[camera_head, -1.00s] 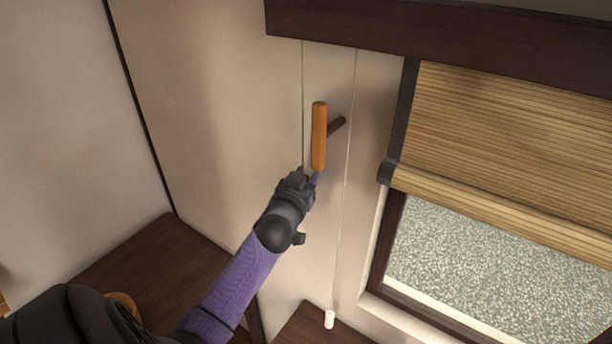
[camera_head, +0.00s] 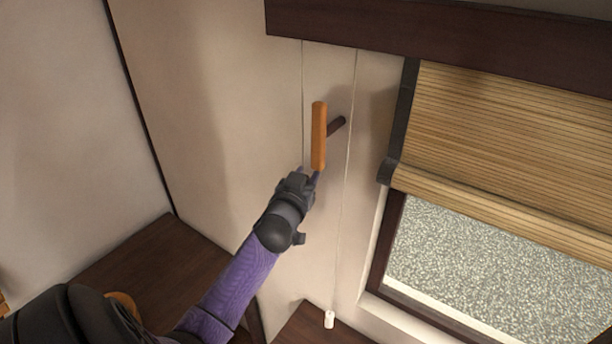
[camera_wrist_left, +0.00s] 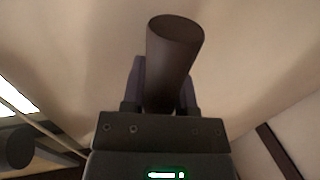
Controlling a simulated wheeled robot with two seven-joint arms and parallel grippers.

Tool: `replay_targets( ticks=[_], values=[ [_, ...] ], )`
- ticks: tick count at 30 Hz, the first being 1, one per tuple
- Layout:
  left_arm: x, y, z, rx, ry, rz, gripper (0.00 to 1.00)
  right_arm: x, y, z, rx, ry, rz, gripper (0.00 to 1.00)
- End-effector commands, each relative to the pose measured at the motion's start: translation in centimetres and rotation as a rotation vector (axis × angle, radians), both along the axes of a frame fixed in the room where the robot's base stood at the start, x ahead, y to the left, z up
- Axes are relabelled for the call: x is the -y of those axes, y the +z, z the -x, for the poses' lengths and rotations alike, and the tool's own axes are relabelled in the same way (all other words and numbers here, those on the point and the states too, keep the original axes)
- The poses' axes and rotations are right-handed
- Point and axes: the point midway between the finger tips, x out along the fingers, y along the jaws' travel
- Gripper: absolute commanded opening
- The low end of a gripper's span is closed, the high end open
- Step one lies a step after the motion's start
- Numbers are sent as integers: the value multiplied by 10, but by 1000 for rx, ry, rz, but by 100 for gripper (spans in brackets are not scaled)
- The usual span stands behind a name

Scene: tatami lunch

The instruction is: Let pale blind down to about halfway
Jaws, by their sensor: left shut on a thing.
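The pale slatted blind (camera_head: 500,125) hangs over the upper part of the window at the right of the head view. Its thicker bottom bar (camera_head: 500,212) lies above bare glass. An upright orange-brown handle (camera_head: 319,135) on a dark arm (camera_head: 337,127) stands out from the wall left of the window. My left gripper (camera_head: 313,176) is at the handle's lower end, shut on it. In the left wrist view, the round end of the handle (camera_wrist_left: 176,50), dark in shadow, shows between the fingers of that gripper (camera_wrist_left: 160,85). My right gripper is not in view.
A dark beam (camera_head: 430,30) runs above the blind. Thin cords (camera_head: 345,200) hang along the wall, with a small white pull (camera_head: 329,319) at the bottom. A dark wooden surface (camera_head: 140,262) lies at lower left. The wall around the handle is otherwise clear.

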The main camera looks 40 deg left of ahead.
Motion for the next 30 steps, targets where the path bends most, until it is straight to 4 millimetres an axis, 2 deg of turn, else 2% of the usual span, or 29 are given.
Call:
replay_targets(
  ticks=[7,11,14,24,30],
  values=[
    [0,-1,0,1,0,0,0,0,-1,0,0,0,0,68],
    [0,-12,0,0,0,1,0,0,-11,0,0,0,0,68],
    [0,-32,0,0,1,3,0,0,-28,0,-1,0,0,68],
    [0,-134,0,-2,1,3,0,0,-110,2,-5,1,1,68],
    [0,-183,0,-2,1,2,0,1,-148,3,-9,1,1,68]
  ],
)
